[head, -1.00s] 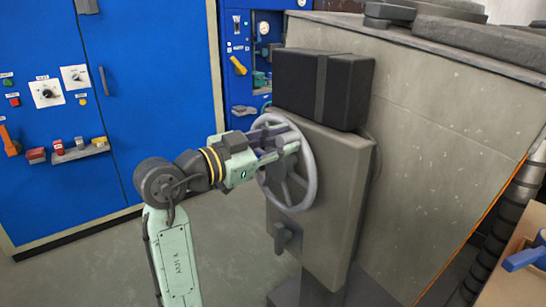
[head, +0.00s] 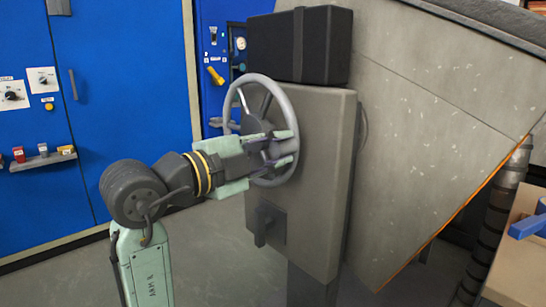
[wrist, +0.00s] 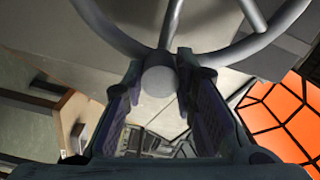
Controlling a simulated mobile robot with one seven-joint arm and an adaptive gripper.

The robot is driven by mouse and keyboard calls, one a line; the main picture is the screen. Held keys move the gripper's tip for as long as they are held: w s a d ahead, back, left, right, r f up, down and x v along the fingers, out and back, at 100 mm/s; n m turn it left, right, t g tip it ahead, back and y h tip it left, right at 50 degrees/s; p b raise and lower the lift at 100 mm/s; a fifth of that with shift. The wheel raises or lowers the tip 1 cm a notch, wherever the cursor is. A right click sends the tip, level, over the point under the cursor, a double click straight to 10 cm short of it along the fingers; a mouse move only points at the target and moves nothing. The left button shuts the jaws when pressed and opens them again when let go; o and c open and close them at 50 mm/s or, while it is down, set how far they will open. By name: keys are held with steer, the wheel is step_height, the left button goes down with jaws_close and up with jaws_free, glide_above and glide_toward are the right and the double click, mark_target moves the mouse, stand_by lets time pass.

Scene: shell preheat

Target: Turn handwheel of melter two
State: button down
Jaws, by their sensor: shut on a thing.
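The grey spoked handwheel (head: 265,78) is mounted upright on the front of a grey gearbox housing (head: 325,170). My gripper (head: 287,150) is at the wheel's lower right side in the head view, its fingers hiding part of the rim and hub. In the wrist view, my gripper (wrist: 158,68) has its two fingers on either side of a round grey handle knob (wrist: 158,82) that stands out from the wheel rim (wrist: 262,38). The fingers are shut on this knob. The large grey melter body (head: 440,130) behind the housing is tilted.
A black box (head: 276,48) sits on top of the housing. A small dark lever (head: 262,222) sticks out below the wheel. Blue cabinets (head: 120,100) with switches stand at the left. A blue-handled item (head: 527,226) lies on a wooden surface at the right. Floor is clear at lower left.

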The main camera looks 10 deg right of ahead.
mark_target(288, 172)
steer(key=shift+w+a+f+m+b, duration=0.1)
steer(key=shift+w+f+m+b, duration=0.05)
steer(key=shift+f+m+b, duration=0.9)
steer(key=shift+w+a+f+m+b, duration=0.15)
steer(key=shift+w+f+m+b, duration=0.05)
steer(key=shift+f+m+b, duration=0.9)
steer(key=shift+w+a+f+m+b, duration=0.1)
steer(key=shift+w+f+m+b, duration=0.05)
steer(key=shift+f+m+b, duration=0.9)
steer(key=shift+r, duration=0.2)
steer(key=c, duration=1.3)
jaws_free()
steer(key=v, duration=1.2)
steer(key=shift+w+a+r, duration=0.1)
